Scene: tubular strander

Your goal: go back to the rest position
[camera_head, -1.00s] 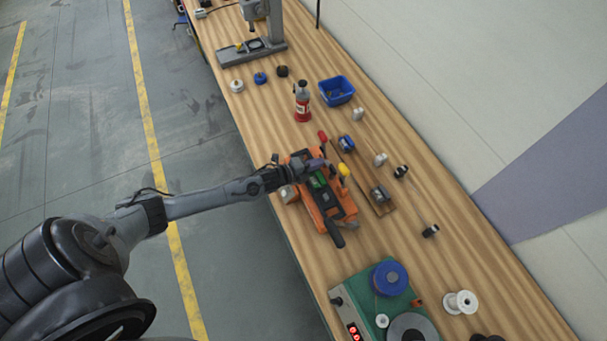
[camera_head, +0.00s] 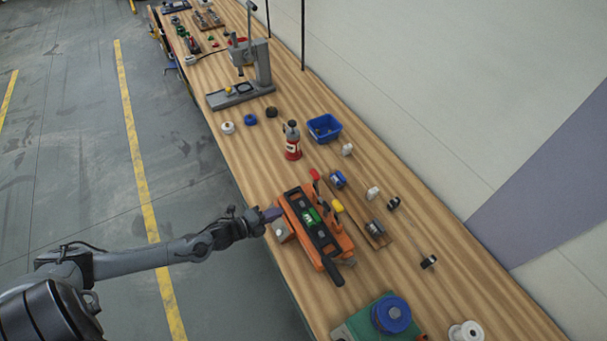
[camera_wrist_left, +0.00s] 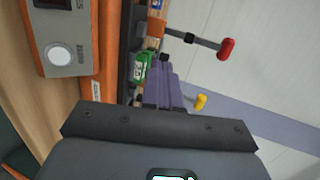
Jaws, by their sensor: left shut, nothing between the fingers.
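My left gripper (camera_head: 271,214) is at the near edge of the wooden bench, beside the left side of an orange device (camera_head: 318,232). Its purple fingers are shut and hold nothing. In the left wrist view the fingers (camera_wrist_left: 167,88) are together in front of the device's dark bar and green part (camera_wrist_left: 142,68). I cannot tell whether they touch it. The device carries a red-knobbed lever (camera_head: 315,175) and a yellow-knobbed lever (camera_head: 338,206). A grey box with a round white button (camera_wrist_left: 60,56) sits on the device's side. My right gripper does not show.
The wooden bench (camera_head: 225,160) runs away to the upper left. On it are a red bottle-like jack (camera_head: 292,142), a blue bin (camera_head: 324,128), a grey press stand (camera_head: 242,92), and a green machine with a blue spool (camera_head: 391,314). The floor left of the bench is clear.

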